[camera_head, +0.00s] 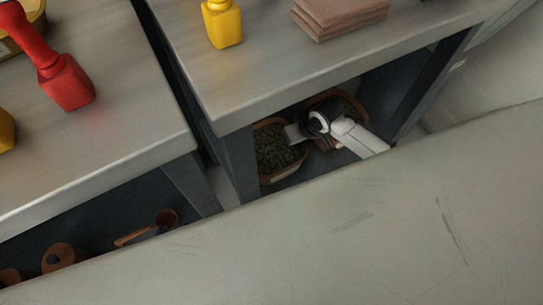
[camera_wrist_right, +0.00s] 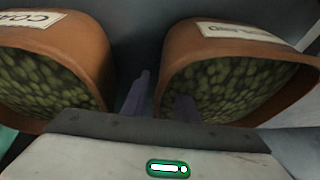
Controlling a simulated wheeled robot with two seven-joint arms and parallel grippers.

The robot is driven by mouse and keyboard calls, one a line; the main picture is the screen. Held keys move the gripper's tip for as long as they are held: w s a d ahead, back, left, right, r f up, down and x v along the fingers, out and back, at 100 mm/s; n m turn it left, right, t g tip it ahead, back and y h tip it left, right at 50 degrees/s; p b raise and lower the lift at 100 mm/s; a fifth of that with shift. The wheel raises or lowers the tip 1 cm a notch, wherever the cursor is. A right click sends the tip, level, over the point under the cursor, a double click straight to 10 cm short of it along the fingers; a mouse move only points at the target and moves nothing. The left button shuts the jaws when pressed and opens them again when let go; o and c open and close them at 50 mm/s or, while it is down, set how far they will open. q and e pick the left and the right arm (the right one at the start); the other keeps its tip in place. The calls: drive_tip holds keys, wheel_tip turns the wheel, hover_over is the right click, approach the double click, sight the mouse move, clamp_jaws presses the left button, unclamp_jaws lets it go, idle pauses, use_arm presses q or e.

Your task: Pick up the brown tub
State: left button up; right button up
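A brown tub (camera_head: 285,177) full of green pieces sits on the lower shelf at the centre of the head view. A second such tub (camera_head: 352,98) is behind it to the right, partly covered by my arm. In the right wrist view, two brown tubs with white labels, left (camera_wrist_right: 92,38) and right (camera_wrist_right: 178,48), face me. My right gripper (camera_wrist_right: 160,88) is open, one finger in the gap between them, the other over the right tub's opening; contact is unclear.
Grey counter tops (camera_head: 300,85) overhang the shelves. More brown tubs (camera_head: 62,257) are on the left shelf. A large grey surface (camera_head: 330,240) hides the lower foreground.

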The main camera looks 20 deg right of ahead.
drive_tip(key=shift+f, duration=0.1)
clamp_jaws()
drive_tip(key=shift+d, duration=0.1)
idle(1.2)
drive_tip(key=shift+w+r, duration=0.2)
